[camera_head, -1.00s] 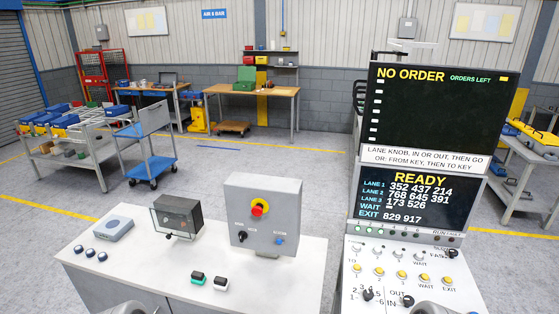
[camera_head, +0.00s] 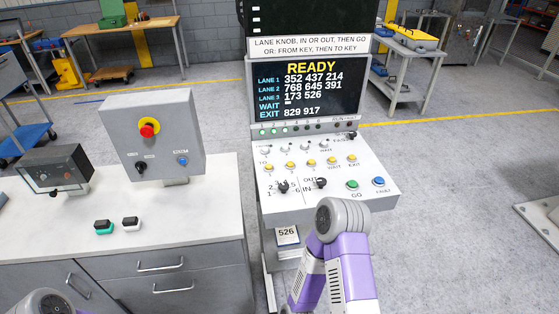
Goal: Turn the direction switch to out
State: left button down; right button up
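The direction switch (camera_head: 320,183) is a small black knob on the white sloping control panel (camera_head: 300,208), beside the printed words OUT and IN. OUT is printed above IN, to the knob's left. The knob is too small to tell which word it points at. The black lane knob (camera_head: 283,188) is to its left, and the green GO button (camera_head: 352,184) is to its right. My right arm shows below the panel, its grey joint just under the switch in the picture. Neither gripper's fingers are in view, and nothing is seen touching the switch.
A blue FAULT button (camera_head: 379,181) is right of GO. Yellow buttons (camera_head: 311,163) line the panel's upper part. The screen (camera_head: 310,90) above reads READY. A grey box with a red knob (camera_head: 148,128) stands on the left cabinet (camera_head: 215,205). The floor to the right is mostly open.

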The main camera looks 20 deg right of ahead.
aim_at(321, 183)
jog(key=k, duration=0.5)
jog(key=z, duration=1.45)
jog(key=i, duration=0.85)
jog(key=u, duration=1.2)
